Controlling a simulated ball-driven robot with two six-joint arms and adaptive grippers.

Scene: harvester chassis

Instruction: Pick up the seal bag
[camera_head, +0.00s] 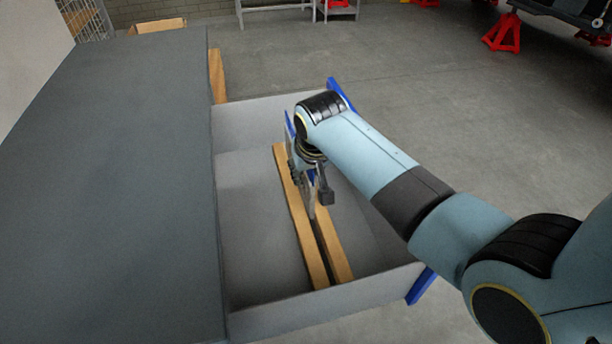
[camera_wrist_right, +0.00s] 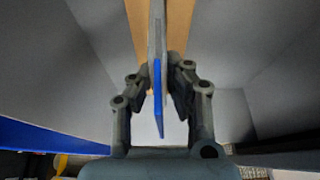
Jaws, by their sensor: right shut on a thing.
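The seal bag (camera_wrist_right: 158,85) is a thin, flat piece with grey and blue parts, seen nearly edge-on in the right wrist view. My right gripper (camera_wrist_right: 160,84) is shut on it, with one finger on each side. In the head view my right gripper (camera_head: 311,190) points down inside an open grey drawer (camera_head: 255,190), over two parallel wooden strips (camera_head: 298,222). The bag is mostly hidden there by the gripper and wrist. I cannot tell whether its lower edge is still between the strips. My left gripper is not in view.
A dark grey cabinet top (camera_head: 120,190) borders the drawer on the left. The drawer's blue front (camera_head: 421,286) lies on the right, under my arm. The drawer floor beside the strips is bare. Red stands (camera_head: 503,33) are far off on the open concrete floor.

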